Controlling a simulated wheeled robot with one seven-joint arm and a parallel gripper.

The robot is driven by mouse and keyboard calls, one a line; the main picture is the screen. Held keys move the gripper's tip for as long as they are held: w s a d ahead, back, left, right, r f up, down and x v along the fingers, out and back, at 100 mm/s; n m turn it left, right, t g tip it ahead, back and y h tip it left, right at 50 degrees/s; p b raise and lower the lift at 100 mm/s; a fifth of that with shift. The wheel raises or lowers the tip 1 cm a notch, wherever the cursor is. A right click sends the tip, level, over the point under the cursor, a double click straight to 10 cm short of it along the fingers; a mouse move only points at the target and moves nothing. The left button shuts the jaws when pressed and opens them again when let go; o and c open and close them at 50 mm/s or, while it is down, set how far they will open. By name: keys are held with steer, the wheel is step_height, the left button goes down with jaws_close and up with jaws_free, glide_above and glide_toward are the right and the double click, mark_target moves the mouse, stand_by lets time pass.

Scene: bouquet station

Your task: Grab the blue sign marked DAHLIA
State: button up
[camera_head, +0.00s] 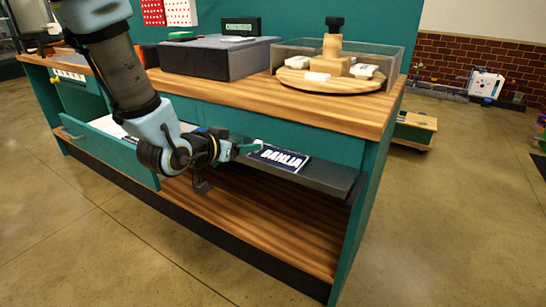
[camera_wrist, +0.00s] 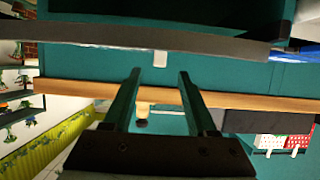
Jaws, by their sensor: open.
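The dark blue DAHLIA sign (camera_head: 279,158), with white letters, lies on a grey shelf (camera_head: 330,178) in the open front of the workbench, under the counter. My gripper (camera_head: 256,147) is at the left end of the sign, its fingers pointing toward it. In the wrist view the two fingers of my gripper (camera_wrist: 159,72) are apart with nothing seen held between them. A small pale piece shows just past the fingertips there, at the grey shelf edge (camera_wrist: 90,32); I cannot tell if it is part of the sign. Whether the fingers touch the sign is unclear.
The wooden counter (camera_head: 230,98) overhangs above the shelf. A drawer (camera_head: 108,148) stands pulled out at the left, beside my arm. A lower wooden shelf (camera_head: 265,225) is bare. On the counter are a grey box (camera_head: 212,60) and a round wooden turntable (camera_head: 320,86). The floor in front is clear.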

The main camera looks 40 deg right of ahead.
mark_target(258, 141)
steer(key=p+x, duration=0.1)
steer(key=x, duration=0.5)
steer(key=shift+d, duration=0.25)
jaws_close()
stand_by(0.5)
